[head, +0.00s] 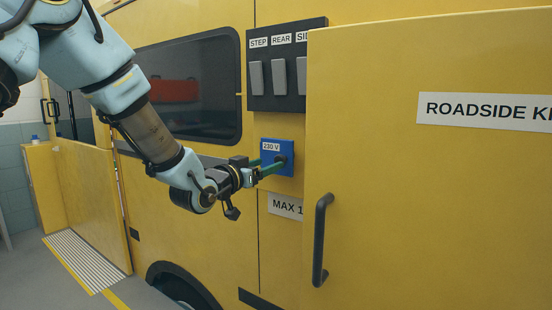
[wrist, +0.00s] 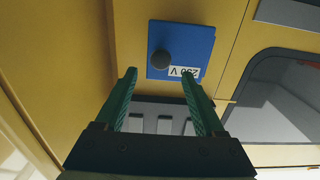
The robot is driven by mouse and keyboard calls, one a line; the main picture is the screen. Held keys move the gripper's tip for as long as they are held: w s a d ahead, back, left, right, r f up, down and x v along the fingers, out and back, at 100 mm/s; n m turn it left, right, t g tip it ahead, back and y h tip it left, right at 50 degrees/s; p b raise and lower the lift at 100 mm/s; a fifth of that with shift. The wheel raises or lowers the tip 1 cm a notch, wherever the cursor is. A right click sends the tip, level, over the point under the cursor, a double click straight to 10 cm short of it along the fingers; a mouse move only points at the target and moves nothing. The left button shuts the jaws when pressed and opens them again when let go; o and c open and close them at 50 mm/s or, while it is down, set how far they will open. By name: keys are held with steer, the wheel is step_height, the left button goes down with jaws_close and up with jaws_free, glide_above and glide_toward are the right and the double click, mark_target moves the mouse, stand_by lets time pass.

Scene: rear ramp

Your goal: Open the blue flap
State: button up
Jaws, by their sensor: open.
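The blue flap (head: 270,166) is a small square panel with a white "230 V" label, set in the yellow vehicle side. It lies flush and looks closed. In the wrist view the blue flap (wrist: 193,40) shows upside down with a dark round knob (wrist: 161,60). My gripper (head: 279,163) reaches the flap from the left in the head view, its green fingers covering part of it. In the wrist view my gripper (wrist: 159,74) has its two green fingers apart, with nothing between them. The knob appears ahead of the gap; contact cannot be told.
A yellow door marked "ROADSIDE" (head: 440,190) with a dark handle (head: 321,240) stands close to the right of the flap. A black panel with grey switches (head: 287,105) is above. A dark window (head: 185,90) lies to the left, and a "MAX 1" sign (head: 285,206) below.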

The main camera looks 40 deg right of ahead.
mark_target(278, 160)
steer(key=p+x, duration=0.1)
steer(key=x, duration=0.4)
jaws_close()
stand_by(0.6)
stand_by(0.8)
